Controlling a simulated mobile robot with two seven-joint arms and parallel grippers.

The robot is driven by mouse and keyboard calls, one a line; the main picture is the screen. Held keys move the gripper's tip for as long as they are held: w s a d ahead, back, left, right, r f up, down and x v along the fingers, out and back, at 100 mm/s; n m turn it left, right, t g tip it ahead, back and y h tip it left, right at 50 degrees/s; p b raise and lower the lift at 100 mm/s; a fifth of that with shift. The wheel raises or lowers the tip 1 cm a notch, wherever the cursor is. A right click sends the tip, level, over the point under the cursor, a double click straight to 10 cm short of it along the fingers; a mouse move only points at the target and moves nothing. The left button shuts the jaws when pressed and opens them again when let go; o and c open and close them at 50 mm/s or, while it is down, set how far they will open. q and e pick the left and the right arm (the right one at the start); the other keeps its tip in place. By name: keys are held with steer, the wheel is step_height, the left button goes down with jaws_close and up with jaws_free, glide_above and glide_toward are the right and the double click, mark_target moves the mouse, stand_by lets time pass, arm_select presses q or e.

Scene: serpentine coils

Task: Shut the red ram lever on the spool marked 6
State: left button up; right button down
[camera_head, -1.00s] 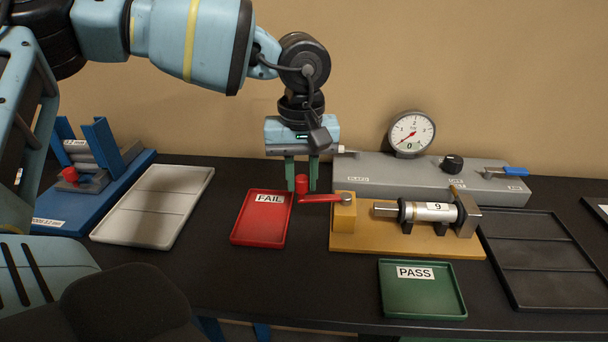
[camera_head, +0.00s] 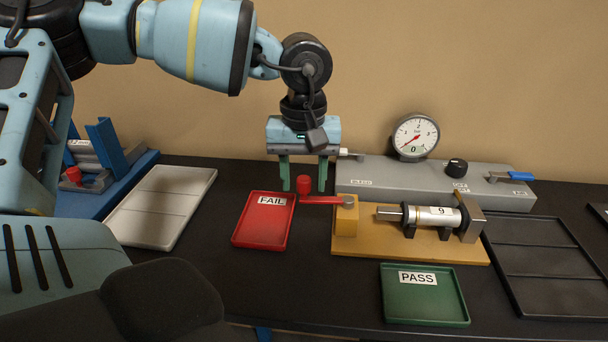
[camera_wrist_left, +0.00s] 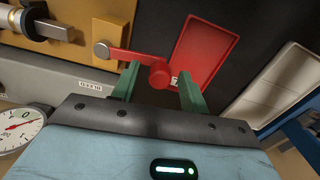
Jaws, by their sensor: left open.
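The red ram lever (camera_head: 325,200) is pivoted on a yellow block (camera_head: 346,215) and points left, ending in an upright red knob (camera_head: 303,185). In the left wrist view the knob (camera_wrist_left: 160,74) shows between the fingertips; contact cannot be told. My right gripper is not in view.
A red FAIL tray (camera_head: 263,236) lies under and left of the lever; a green PASS tray (camera_head: 425,310) is in front. A grey box with a gauge (camera_head: 415,137) and blue-handled valve (camera_head: 520,176) stands behind. A pale tray (camera_head: 160,208) and dark tray (camera_head: 545,255) flank them.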

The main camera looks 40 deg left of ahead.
arm_select(q)
steer(key=shift+r+b, duration=0.3)
steer(key=shift+r, duration=3.65)
steer(key=shift+s+f, duration=0.1)
